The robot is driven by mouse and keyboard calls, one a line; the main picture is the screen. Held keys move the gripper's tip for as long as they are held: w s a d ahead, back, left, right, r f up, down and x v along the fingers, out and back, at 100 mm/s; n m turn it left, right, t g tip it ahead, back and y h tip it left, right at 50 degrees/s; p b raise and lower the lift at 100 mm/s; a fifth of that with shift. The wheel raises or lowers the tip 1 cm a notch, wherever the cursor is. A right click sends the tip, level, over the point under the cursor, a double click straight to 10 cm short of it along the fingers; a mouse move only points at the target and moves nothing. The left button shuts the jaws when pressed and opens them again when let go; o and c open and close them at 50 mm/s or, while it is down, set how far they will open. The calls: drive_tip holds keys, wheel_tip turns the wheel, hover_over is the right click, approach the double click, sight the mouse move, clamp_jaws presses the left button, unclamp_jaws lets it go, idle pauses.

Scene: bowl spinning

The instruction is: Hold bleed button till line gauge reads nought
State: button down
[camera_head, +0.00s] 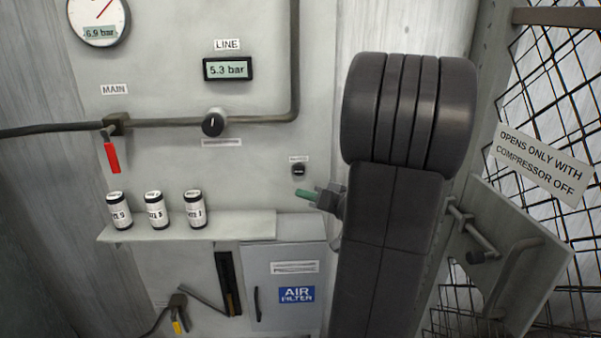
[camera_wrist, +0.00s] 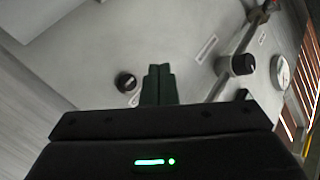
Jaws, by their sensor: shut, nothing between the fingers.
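The line gauge (camera_head: 228,69) is a black-framed digital display under a LINE label and reads 5.3 bar. A small dark button (camera_head: 298,170) sits on the panel under a small label too blurred to read; it appears to be the bleed button. In the wrist view a dark round button (camera_wrist: 126,82) shows just left of my fingertips. My gripper (camera_head: 305,194) has green fingers, shut together and empty, slightly below the button in the head view. The shut fingers also show in the wrist view (camera_wrist: 158,83). They appear apart from the button.
A round gauge (camera_head: 99,20) reads 6.9 bar. A black knob (camera_head: 213,124) sits on the pipe, with a red MAIN handle (camera_head: 112,157) to its left. Cans (camera_head: 155,210) stand on a shelf (camera_head: 247,225). A mesh door (camera_head: 550,70) is at right.

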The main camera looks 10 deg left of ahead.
sight(299, 171)
drive_tip(key=w+a+p, duration=0.2)
drive_tip(key=w, duration=0.6)
drive_tip(key=shift+w+a, duration=0.25)
drive_tip(key=shift+w+f+b, duration=0.15)
drive_tip(key=shift+w+b, duration=0.1)
drive_tip(key=shift+b, duration=0.2)
idle(1.7)
drive_tip(key=shift+w+a, duration=0.1)
